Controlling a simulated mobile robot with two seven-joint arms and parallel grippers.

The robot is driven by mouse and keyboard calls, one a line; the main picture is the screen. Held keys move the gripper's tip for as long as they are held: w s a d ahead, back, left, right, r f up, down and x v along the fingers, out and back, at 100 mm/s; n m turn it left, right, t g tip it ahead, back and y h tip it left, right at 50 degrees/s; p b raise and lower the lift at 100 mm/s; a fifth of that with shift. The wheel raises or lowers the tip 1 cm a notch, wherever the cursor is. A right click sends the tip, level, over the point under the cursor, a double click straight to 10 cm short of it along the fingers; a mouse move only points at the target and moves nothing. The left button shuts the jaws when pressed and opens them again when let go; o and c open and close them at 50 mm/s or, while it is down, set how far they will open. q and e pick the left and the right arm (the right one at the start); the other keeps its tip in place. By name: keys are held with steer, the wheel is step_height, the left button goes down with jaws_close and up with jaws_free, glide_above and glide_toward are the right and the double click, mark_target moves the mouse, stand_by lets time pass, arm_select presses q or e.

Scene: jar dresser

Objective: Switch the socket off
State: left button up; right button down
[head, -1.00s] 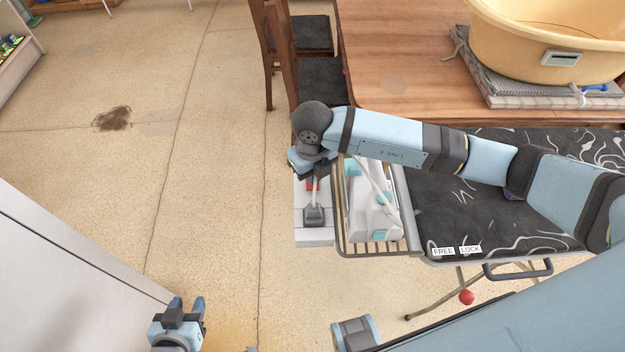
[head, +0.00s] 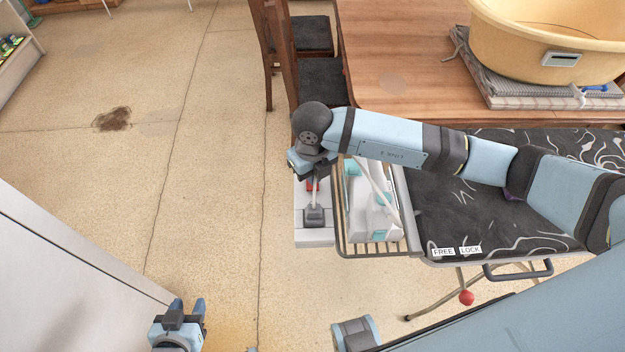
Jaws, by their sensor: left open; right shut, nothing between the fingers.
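The socket (head: 314,237) is a white block at the left end of the ironing board, beside the wire iron rest. A grey plug (head: 314,214) sits in it. A small red part (head: 312,185), which looks like its switch, shows just below my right gripper. My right gripper (head: 319,172) is shut and empty, pointing down over the far part of the socket. My wrist hides that part, and I cannot tell whether the fingers touch the red part. My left gripper (head: 187,305) is open and empty at the bottom left, away from the socket.
A white and teal iron (head: 370,210) stands on the wire rest (head: 378,249) right of the socket. The dark ironing board (head: 450,212) extends right. Behind are a wooden table (head: 410,60) and chairs (head: 320,78). A pale cabinet (head: 70,275) is lower left. Open floor lies left.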

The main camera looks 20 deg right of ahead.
steer(key=shift+f+b, duration=1.15)
steer(key=shift+f, duration=0.4)
stand_by(1.1)
steer(key=shift+r, duration=0.2)
steer(key=shift+r+p, duration=2.25)
steer(key=shift+r, duration=1.1)
